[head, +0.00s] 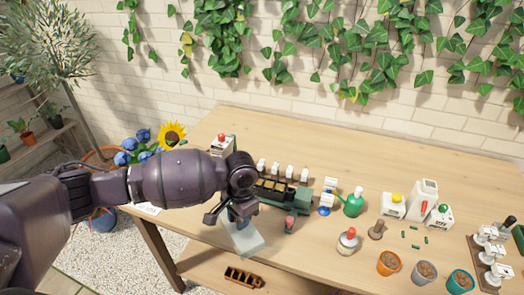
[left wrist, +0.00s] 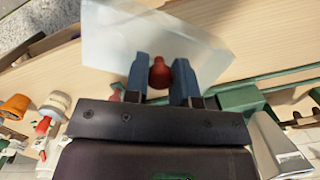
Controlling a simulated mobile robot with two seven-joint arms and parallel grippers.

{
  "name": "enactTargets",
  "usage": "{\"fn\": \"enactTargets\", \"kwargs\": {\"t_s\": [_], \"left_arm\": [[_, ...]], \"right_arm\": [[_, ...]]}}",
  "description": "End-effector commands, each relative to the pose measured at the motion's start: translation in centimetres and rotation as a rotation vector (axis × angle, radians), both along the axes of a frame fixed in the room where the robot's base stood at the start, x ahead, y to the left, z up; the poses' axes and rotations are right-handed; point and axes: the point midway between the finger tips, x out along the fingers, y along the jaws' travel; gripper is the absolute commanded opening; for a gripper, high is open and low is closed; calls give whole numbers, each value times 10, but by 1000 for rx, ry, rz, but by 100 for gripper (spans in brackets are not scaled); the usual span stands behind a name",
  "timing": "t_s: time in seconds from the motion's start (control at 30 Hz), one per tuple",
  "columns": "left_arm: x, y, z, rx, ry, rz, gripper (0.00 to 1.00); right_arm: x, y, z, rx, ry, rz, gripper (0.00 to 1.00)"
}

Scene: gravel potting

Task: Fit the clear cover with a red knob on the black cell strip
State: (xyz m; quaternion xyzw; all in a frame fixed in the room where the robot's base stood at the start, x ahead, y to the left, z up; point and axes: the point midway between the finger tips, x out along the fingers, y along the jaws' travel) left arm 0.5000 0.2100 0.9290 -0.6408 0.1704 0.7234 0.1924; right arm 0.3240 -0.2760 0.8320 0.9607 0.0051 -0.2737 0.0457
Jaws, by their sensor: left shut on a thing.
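My left gripper (head: 238,217) is shut on the red knob (left wrist: 160,73) of the clear cover, with a finger on each side of the knob in the left wrist view. The clear cover (head: 245,240) is a pale, see-through plate hanging tilted beneath the gripper, by the table's front edge. It also fills the upper middle of the left wrist view (left wrist: 110,35). The black cell strip (head: 272,188) appears to be the dark tray in a green holder, behind and right of the cover and apart from it. My forearm and gripper partly hide its left end. My right gripper is not in view.
The green holder (head: 297,200) has several white-topped pieces behind it. A small red-topped item (head: 289,224) stands close in front. A green watering can (head: 354,203), pots and dispensers stand to the right. A brown cell tray (head: 243,278) lies on the lower shelf.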

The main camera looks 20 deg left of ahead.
Motion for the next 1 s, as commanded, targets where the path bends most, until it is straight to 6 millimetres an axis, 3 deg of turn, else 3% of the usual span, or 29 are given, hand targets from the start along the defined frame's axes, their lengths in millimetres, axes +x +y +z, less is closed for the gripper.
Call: {"fn": "enactTargets", "kwargs": {"t_s": [0.4,1.0], "left_arm": [[64,-1,17,1,-3,-696,7],[136,-3,47,1,-1,-1573,7]], "right_arm": [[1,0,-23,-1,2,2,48],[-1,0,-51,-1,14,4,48]]}}
